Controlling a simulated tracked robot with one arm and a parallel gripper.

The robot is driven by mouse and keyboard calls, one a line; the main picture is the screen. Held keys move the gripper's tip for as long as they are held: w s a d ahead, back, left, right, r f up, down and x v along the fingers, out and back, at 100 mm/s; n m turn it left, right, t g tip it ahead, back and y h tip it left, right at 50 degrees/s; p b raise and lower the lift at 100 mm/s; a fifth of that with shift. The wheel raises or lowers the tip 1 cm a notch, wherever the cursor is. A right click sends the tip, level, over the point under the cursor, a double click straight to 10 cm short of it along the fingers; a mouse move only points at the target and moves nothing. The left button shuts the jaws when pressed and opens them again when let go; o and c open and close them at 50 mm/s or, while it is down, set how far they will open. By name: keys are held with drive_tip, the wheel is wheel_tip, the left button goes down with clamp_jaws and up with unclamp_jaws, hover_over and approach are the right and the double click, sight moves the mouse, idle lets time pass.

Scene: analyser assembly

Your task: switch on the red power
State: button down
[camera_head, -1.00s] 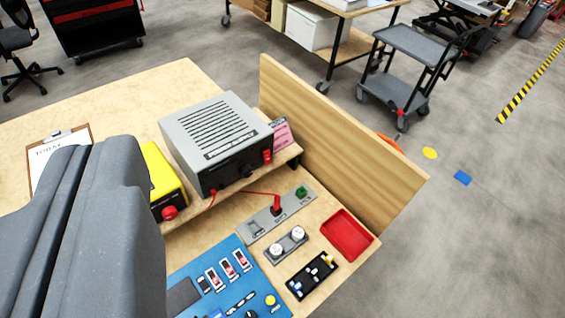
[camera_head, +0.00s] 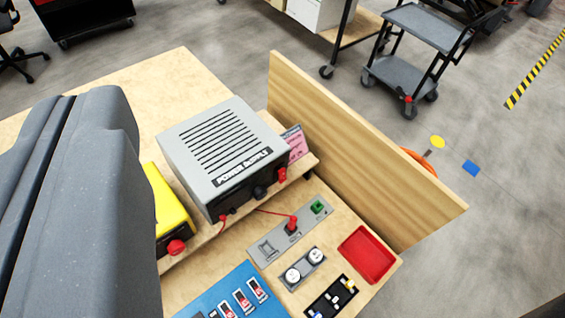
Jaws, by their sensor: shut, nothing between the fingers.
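The grey power supply box (camera_head: 222,150), labelled POWER SUPPLY on its front edge, stands on a raised wooden shelf. A small red switch (camera_head: 282,174) sits at the right end of its front face; its on or off position is too small to tell. A black knob (camera_head: 260,192) is left of the switch. A red plug and cable come from the front's lower left. My gripper (camera_head: 76,96) is a large grey shape at the left, its two halves together with a seam between. It is apart from the box in the picture and covers part of the bench.
A yellow box with a red button (camera_head: 176,247) stands left of the supply. In front lie a grey socket strip (camera_head: 268,252), a white-knobbed plate (camera_head: 303,269), a red tray (camera_head: 368,256) and a blue panel (camera_head: 222,296). A wooden board (camera_head: 360,150) walls the right side.

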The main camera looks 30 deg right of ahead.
drive_tip(key=shift+w+r, duration=0.1)
drive_tip(key=shift+w, duration=0.1)
drive_tip(key=w+d+f+m+g+p, duration=0.1)
drive_tip(key=w+d+f+m+g, duration=0.1)
drive_tip(key=w+d+f, duration=0.3)
drive_tip(key=w+d+f+m+g, duration=0.1)
drive_tip(key=w+d+f+m, duration=0.15)
drive_tip(key=f, duration=0.45)
drive_tip(key=w+d+f+m+g+p, duration=0.1)
drive_tip(key=w+d+f+m+g, duration=0.1)
drive_tip(key=w+d+f, duration=0.3)
drive_tip(key=d+f+m+g+y, duration=0.1)
drive_tip(key=d+f+m, duration=0.2)
drive_tip(key=f, duration=0.8)
drive_tip(key=d+f+m+g+y, duration=0.1)
drive_tip(key=d+f+m, duration=0.3)
drive_tip(key=d+f, duration=0.3)
wheel_tip(320, 180, down, 5)
drive_tip(key=shift+s+d+r+g+y+p, duration=0.15)
drive_tip(key=shift+s+d+g+y+p, duration=0.1)
drive_tip(key=shift+d+g+y+p, duration=0.15)
drive_tip(key=shift+m, duration=0.25)
